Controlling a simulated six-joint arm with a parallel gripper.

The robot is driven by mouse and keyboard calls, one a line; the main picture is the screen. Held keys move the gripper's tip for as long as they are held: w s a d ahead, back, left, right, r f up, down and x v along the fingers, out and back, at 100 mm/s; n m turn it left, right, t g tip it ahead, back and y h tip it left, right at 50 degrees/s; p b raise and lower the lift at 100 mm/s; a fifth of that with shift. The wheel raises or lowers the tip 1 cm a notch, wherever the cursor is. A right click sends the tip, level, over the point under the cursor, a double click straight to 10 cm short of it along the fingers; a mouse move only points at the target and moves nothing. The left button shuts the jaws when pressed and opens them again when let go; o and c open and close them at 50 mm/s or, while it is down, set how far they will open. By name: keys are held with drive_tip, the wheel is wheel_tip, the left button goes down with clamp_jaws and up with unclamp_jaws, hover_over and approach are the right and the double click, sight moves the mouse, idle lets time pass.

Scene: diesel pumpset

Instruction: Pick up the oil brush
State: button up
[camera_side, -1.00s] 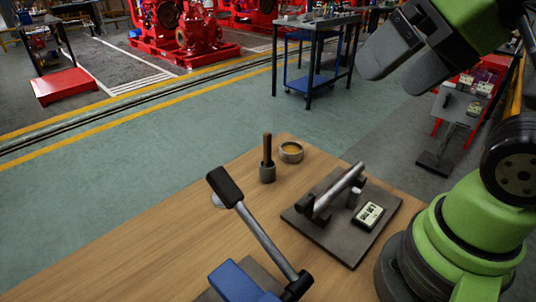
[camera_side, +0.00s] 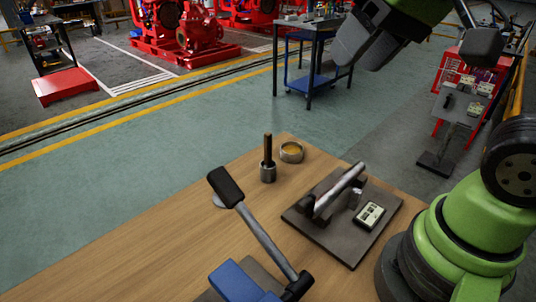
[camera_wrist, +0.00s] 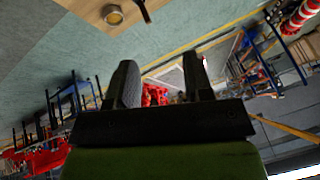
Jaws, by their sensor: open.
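The oil brush (camera_side: 267,149) stands upright in a small grey holder (camera_side: 268,174) near the far edge of the wooden table. Only its dark handle shows; its lower end is hidden in the holder. A small round dish (camera_side: 292,152) with amber contents stands just right of it. My gripper (camera_side: 362,50) is open and empty, high above and to the right of the brush. In the wrist view, my gripper's fingers (camera_wrist: 158,72) stand apart with nothing between them. The dish (camera_wrist: 112,15) shows there near the top edge, with part of the brush's handle (camera_wrist: 143,11) beside it.
A dark plate (camera_side: 325,234) with a metal bar and a small label block lies right of the brush on the wooden table (camera_side: 130,255). A black-gripped lever (camera_side: 227,187) rises in front. The table's left part is clear.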

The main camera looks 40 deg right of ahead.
drive_tip(key=w+d+f+n+g, duration=0.1)
drive_tip(key=w+f+g, duration=0.15)
drive_tip(key=w, duration=0.65)
drive_tip(key=n+g+h, duration=0.2)
hover_over(268, 133)
drive_tip(key=s, duration=0.1)
wheel_tip(268, 133, down, 12)
drive_tip(key=r, duration=0.1)
drive_tip(key=f, duration=0.5)
drive_tip(key=shift+w+d, duration=0.1)
drive_tip(key=shift+w, duration=0.1)
drive_tip(key=shift+w+f, duration=0.25)
drive_tip(key=shift+f, duration=1.1)
drive_tip(key=shift+w+f, duration=0.2)
drive_tip(key=shift+f, duration=1.15)
drive_tip(key=shift+c, duration=0.5)
clamp_jaws()
